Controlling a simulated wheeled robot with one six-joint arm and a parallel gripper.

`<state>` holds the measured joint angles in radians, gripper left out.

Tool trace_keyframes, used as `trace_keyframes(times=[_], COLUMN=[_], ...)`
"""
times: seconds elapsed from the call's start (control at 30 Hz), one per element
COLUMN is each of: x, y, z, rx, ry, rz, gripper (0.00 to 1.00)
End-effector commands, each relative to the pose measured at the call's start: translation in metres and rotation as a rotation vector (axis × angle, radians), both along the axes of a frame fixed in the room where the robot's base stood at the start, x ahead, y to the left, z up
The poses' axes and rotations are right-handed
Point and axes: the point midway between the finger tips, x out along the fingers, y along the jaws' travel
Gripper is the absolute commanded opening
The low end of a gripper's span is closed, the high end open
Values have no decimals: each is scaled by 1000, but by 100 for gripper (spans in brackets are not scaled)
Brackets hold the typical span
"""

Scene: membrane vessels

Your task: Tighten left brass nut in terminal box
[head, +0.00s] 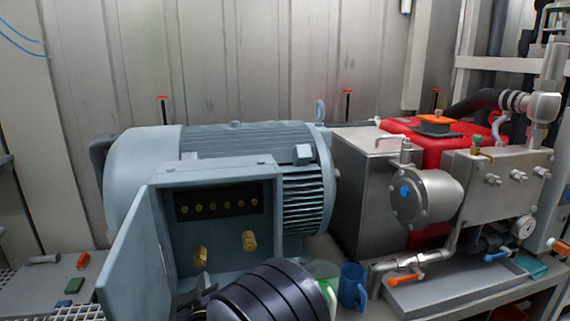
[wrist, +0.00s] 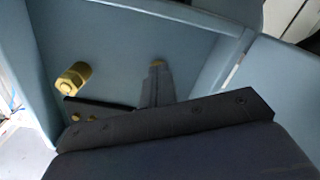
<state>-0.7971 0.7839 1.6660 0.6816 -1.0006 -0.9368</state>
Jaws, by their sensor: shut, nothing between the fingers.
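The terminal box (head: 217,174) on the blue-grey motor is open. Two brass nuts stick out below its terminal strip. The left brass nut (head: 200,256) sits lower, and the right brass nut (head: 249,241) is higher. The wrist view is turned roughly upside down, so the right nut (wrist: 73,78) shows at its left. My gripper (wrist: 157,75) is shut and empty, its fingertips pointing at the left nut (wrist: 157,63), which they mostly hide. I cannot tell whether they touch it. In the head view my gripper (head: 194,296) is partly visible just below the left nut.
The box door (head: 136,255) stands open at the left of the box. The dark terminal strip (head: 218,203) carries several small brass studs. A blue mug (head: 352,287) stands right of my arm. A steel pump unit (head: 425,197) fills the right side.

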Motion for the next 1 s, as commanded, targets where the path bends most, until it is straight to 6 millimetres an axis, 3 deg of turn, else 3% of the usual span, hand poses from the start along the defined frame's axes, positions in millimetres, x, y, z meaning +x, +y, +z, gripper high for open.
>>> trace_keyframes(times=[0.4, 0.77, 1.0], x=[-41, -42, -43], y=[-10, -11, -14], z=[0, 0, 10], rx=[-1, -10, -213], ry=[1, -1, -50], rz=[-1, -2, -3], gripper=[0, 0, 0])
